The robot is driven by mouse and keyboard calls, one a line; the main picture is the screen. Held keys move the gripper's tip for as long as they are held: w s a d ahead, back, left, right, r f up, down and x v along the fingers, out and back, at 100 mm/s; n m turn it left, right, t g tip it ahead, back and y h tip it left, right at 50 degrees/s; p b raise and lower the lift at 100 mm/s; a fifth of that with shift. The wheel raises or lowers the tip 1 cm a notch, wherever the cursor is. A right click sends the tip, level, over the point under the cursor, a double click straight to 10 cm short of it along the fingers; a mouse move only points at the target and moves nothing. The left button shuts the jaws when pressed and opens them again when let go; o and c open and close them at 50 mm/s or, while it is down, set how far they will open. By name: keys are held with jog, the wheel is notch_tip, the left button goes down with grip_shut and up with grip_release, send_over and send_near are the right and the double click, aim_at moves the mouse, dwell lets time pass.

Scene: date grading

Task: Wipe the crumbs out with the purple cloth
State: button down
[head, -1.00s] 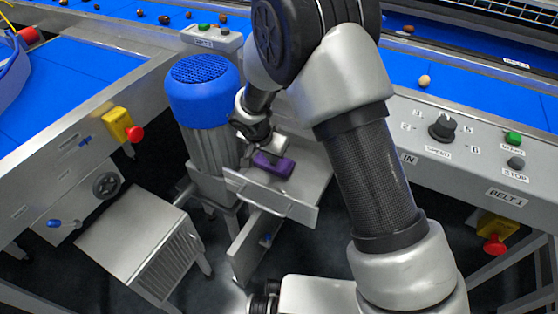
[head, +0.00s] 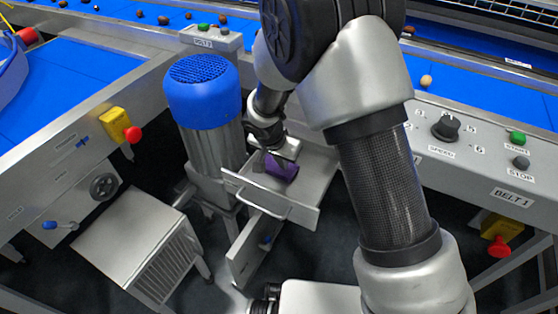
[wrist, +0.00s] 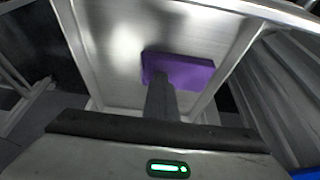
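The purple cloth (head: 283,168) is a block-like pad inside an open metal drawer (head: 305,193) under the belt frame. It also shows in the wrist view (wrist: 190,73), lying against the drawer's bare metal floor (wrist: 115,40). My gripper (head: 277,154) reaches down into the drawer from above, with its fingers at the cloth. In the wrist view the fingers (wrist: 160,98) look like one dark narrow shape that ends at the cloth, so they appear closed on it. I cannot make out any crumbs in the drawer; my arm and gripper hide part of its floor.
A blue-topped motor (head: 203,95) stands close on the drawer's left. A second open panel (head: 250,250) hangs below it. The control panel with a speed knob (head: 446,128) is at the right. A grey vented box (head: 150,240) stands at the lower left.

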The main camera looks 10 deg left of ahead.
jog(key=shift+s+d+r, duration=0.1)
jog(key=shift+s+d, duration=0.3)
jog(key=shift+d, duration=0.7)
jog(key=shift+s+d+r, duration=0.1)
jog(key=shift+s+d, duration=0.3)
jog(key=shift+d, duration=0.65)
jog(key=shift+s+d, duration=0.4)
jog(key=shift+d, duration=0.7)
jog(key=shift+r, duration=0.1)
jog(key=shift+r+p, duration=1.85)
jog(key=shift+r, duration=1.05)
notch_tip(320, 180, up, 3)
jog(key=shift+p, duration=0.55)
